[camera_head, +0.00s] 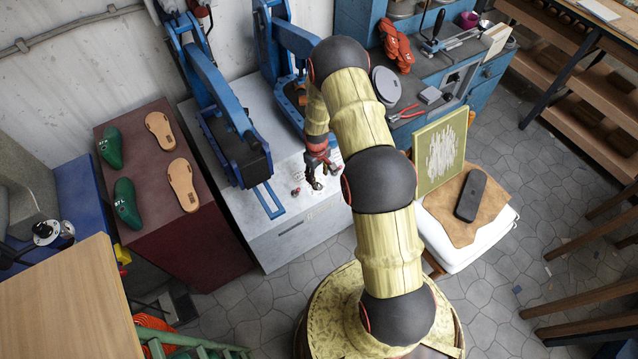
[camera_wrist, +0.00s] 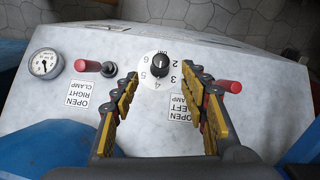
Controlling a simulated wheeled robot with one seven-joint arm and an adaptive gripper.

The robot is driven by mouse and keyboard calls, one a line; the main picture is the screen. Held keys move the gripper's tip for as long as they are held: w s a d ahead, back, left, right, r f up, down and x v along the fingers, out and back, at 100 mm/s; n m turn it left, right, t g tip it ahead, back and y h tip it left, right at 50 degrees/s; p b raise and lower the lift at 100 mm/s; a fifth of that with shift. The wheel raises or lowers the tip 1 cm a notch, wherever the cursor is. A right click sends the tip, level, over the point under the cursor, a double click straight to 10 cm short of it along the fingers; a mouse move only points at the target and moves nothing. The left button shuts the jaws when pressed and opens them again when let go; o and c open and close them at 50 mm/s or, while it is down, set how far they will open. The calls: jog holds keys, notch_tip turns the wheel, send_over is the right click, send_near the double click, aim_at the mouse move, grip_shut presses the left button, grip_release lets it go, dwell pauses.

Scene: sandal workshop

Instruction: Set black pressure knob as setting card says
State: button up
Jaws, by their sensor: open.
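The black pressure knob (camera_wrist: 159,66) sits on a pale round dial marked with numbers, of which 2, 3, 4, 5 and 6 can be read. A light mark shows on the knob's upper side in the wrist view; its exact setting is too small to tell. My gripper (camera_wrist: 162,75) is open, its yellow-padded fingers on either side of the knob with visible gaps. In the head view my gripper (camera_head: 322,180) is over the grey press cabinet, and the knob cannot be made out there. I cannot identify a setting card in either view.
Red-handled levers stand left (camera_wrist: 88,66) and right (camera_wrist: 229,86) of the knob, by labels "OPEN RIGHT CLAMP" (camera_wrist: 78,93) and "OPEN LEFT CLAMP" (camera_wrist: 181,107). A pressure gauge (camera_wrist: 45,63) is at far left. Blue press arms (camera_head: 232,130) rise beside my gripper.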

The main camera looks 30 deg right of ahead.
aim_at(319, 185)
notch_tip(319, 185, down, 7)
jog(key=shift+d+f+b, duration=0.15)
jog(key=shift+f+b, duration=0.05)
jog(key=shift+b, duration=0.15)
jog(key=shift+c, duration=0.3)
jog(key=c, duration=1.1)
